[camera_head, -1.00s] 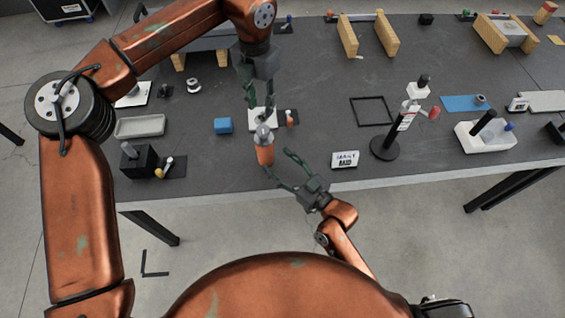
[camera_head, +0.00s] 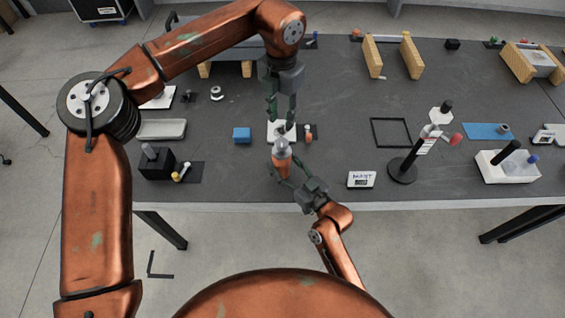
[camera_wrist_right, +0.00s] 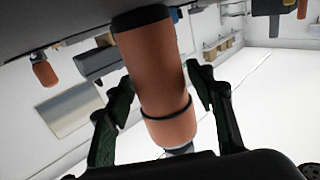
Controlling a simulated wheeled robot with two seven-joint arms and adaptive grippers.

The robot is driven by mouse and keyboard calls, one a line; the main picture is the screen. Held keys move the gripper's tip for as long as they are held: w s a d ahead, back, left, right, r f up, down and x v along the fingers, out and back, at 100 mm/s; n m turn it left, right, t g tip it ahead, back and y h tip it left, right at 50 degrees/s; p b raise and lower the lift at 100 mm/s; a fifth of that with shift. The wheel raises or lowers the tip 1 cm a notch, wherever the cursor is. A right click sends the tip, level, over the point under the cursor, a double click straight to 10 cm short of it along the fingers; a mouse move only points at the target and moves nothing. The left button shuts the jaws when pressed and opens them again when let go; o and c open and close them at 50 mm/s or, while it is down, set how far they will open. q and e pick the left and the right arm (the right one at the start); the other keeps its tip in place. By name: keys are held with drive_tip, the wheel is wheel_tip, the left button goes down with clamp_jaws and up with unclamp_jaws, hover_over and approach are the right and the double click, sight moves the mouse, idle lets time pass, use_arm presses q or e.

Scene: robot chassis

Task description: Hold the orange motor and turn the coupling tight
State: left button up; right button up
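The orange motor (camera_head: 281,169) is an upright cylinder near the table's front edge. The grey coupling (camera_head: 281,148) sits on its top end. In the right wrist view the motor (camera_wrist_right: 155,75) has a black band and stands between the fingers of my right gripper (camera_wrist_right: 165,85). These fingers are spread, with a small gap visible beside the motor. In the head view my right gripper (camera_head: 290,177) reaches it from the front right. My left gripper (camera_head: 281,118) points down above and behind the coupling, fingers apart and empty.
A white plate (camera_head: 271,131) lies just behind the motor and a blue block (camera_head: 242,135) to its left. A small sign (camera_head: 361,180) and a black stand (camera_head: 402,172) are to the right.

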clamp_jaws()
idle(0.4)
idle(0.9)
